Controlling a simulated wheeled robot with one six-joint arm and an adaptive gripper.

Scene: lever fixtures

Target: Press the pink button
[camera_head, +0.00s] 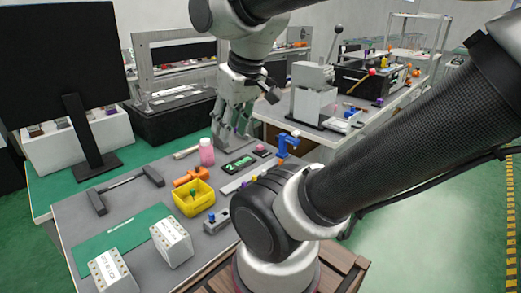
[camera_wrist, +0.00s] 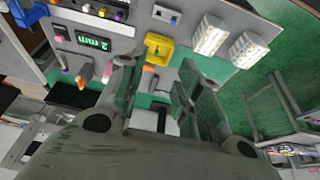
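A small dark box with a pink button (camera_head: 261,149) on top stands on the grey tabletop, just beyond the digital display (camera_head: 238,163). In the wrist view the pink button (camera_wrist: 60,34) appears at upper left, beside the display (camera_wrist: 93,42). My gripper (camera_head: 233,128) hangs above the far side of the table, left of the button and apart from it. In the wrist view my gripper (camera_wrist: 160,78) has its fingers spread with nothing between them.
A pink bottle (camera_head: 206,152) stands left of the display. A blue fixture (camera_head: 287,144) is right of the button. A yellow bin (camera_head: 193,198), an orange tool (camera_head: 190,176) and white blocks (camera_head: 171,242) sit nearer. A monitor (camera_head: 62,65) stands at left.

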